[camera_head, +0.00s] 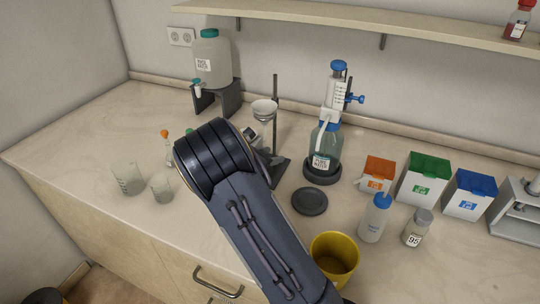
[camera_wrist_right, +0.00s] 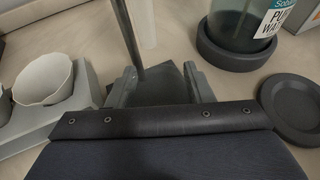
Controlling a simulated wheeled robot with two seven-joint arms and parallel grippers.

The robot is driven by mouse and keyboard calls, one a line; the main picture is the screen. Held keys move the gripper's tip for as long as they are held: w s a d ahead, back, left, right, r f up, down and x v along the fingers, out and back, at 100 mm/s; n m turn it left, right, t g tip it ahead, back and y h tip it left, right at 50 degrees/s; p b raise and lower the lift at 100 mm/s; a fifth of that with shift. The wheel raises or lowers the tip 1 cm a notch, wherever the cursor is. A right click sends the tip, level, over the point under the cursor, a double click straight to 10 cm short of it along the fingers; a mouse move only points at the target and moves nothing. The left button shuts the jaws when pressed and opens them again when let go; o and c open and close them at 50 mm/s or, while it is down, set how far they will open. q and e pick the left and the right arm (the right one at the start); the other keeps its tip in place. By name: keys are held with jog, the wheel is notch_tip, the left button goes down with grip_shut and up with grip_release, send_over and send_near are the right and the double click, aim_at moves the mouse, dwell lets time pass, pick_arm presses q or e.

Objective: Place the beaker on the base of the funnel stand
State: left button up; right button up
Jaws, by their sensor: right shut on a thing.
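The funnel stand shows in the head view with a dark upright rod (camera_head: 275,95), a white funnel (camera_head: 264,108) and a dark flat base (camera_head: 277,172). In the right wrist view the rod (camera_wrist_right: 126,32) rises just beyond my fingers. My right gripper (camera_wrist_right: 160,84) has its fingers apart around a clear, hardly visible thing, which looks like the glass beaker, over or at the dark base. Whether it touches the base, I cannot tell. In the head view my right arm hides the gripper and beaker. My left gripper is not in view.
Two other glass beakers (camera_head: 128,179) (camera_head: 162,187) stand at left. A white bowl (camera_wrist_right: 43,78) sits on a grey device left of my fingers. The water bottle (camera_head: 325,150) and a dark round dish (camera_head: 310,201) are at right. A yellow container (camera_head: 334,255) is near the front.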

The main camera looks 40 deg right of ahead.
jog(key=o, duration=1)
jog(key=shift+f, duration=0.1)
jog(key=shift+o, duration=0.2)
jog(key=w+v, duration=0.1)
jog(key=v, duration=1.1)
jog(key=shift+s, duration=0.45)
